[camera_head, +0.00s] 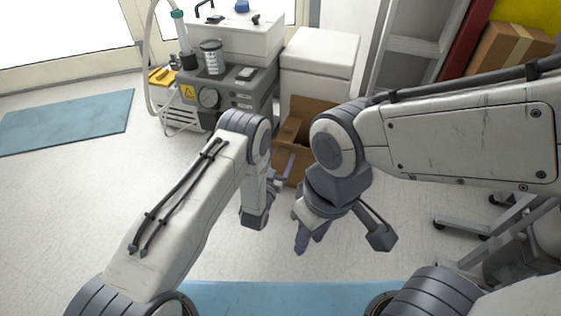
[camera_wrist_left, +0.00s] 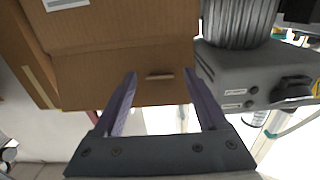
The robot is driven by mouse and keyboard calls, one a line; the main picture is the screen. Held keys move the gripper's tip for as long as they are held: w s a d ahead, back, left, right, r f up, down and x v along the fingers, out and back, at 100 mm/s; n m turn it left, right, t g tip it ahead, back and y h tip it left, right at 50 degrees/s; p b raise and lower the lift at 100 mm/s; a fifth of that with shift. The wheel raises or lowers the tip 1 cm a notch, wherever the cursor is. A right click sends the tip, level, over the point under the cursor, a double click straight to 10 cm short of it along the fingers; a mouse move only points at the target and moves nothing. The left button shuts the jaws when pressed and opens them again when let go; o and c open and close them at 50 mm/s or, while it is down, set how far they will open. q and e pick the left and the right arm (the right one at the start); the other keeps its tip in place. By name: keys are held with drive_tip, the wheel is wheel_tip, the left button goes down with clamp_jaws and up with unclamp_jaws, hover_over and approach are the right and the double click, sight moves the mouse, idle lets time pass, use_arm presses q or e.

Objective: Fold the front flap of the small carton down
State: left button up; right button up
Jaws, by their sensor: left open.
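The small brown carton (camera_head: 293,156) stands on the floor in front of the white cabinet in the head view, partly hidden by my arms. Its open top shows between them. In the left wrist view the carton (camera_wrist_left: 120,25) fills the upper left, and a cardboard flap (camera_wrist_left: 85,78) with a small slot lies across my fingers' front. My left gripper (camera_head: 288,166) is at the carton's near side; in the wrist view its fingers (camera_wrist_left: 167,82) are apart with nothing clamped between them. Whether they touch the flap I cannot tell. My right gripper (camera_head: 308,240) points down over the floor, apart from the carton.
A grey compressor (camera_head: 228,95) stands left of the carton, close to it in the wrist view (camera_wrist_left: 245,70). A white cabinet (camera_head: 320,60) stands behind the carton. A blue mat (camera_head: 68,120) lies at left. Another carton (camera_head: 508,52) and shelving are at right. Open floor lies at left.

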use_arm(q)
drive_tip(key=shift+c, duration=0.3)
clamp_jaws()
idle(1.2)
